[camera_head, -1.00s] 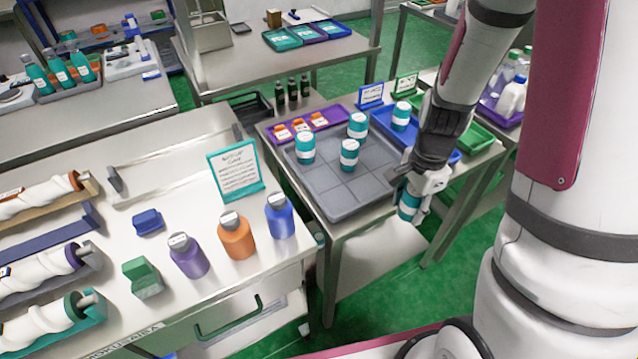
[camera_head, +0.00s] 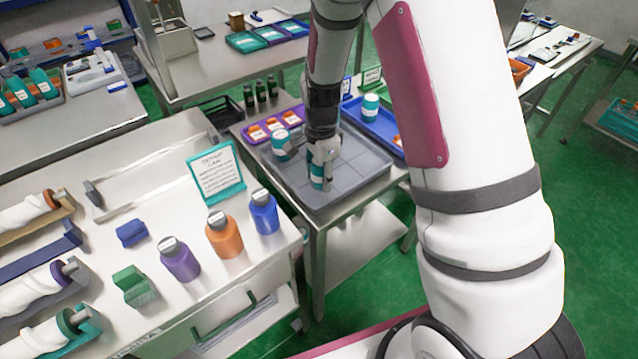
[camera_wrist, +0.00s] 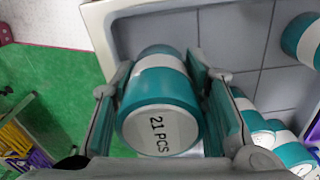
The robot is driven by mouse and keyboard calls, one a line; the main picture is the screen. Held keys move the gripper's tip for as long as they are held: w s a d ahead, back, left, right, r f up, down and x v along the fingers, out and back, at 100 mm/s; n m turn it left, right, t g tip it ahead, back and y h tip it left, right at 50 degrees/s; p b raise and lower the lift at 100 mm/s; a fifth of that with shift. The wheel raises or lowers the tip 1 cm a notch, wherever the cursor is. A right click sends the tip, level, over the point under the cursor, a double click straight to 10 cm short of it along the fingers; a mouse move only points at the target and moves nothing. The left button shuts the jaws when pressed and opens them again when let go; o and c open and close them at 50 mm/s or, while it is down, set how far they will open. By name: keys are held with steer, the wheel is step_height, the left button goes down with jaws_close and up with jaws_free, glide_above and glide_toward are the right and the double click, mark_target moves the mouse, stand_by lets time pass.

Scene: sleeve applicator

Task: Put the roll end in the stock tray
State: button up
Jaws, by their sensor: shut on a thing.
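My gripper (camera_head: 322,170) is shut on a teal roll with a white band (camera_head: 316,183). The wrist view shows the roll's end reading "21 PCS" (camera_wrist: 160,122) between the fingers. It is over the front part of the grey divided tray (camera_head: 350,180); whether it touches the tray floor I cannot tell. Another teal roll (camera_head: 282,146) is in the grey tray at the back left. A blue tray (camera_head: 385,131) behind and to the right holds a teal roll (camera_head: 370,105). My arm hides part of both trays. The tray signs are too small to read.
A purple tray (camera_head: 262,133) with orange-topped items adjoins the grey tray at the back. Blue (camera_head: 264,212), orange (camera_head: 224,235) and purple (camera_head: 179,260) bottles stand on the bench at left. The grey tray's right compartments look clear.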

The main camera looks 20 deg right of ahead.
mark_target(319, 185)
steer(key=shift+w+a, duration=0.15)
steer(key=shift+f, duration=1.8)
steer(key=shift+f, duration=0.1)
steer(key=o, duration=0.9)
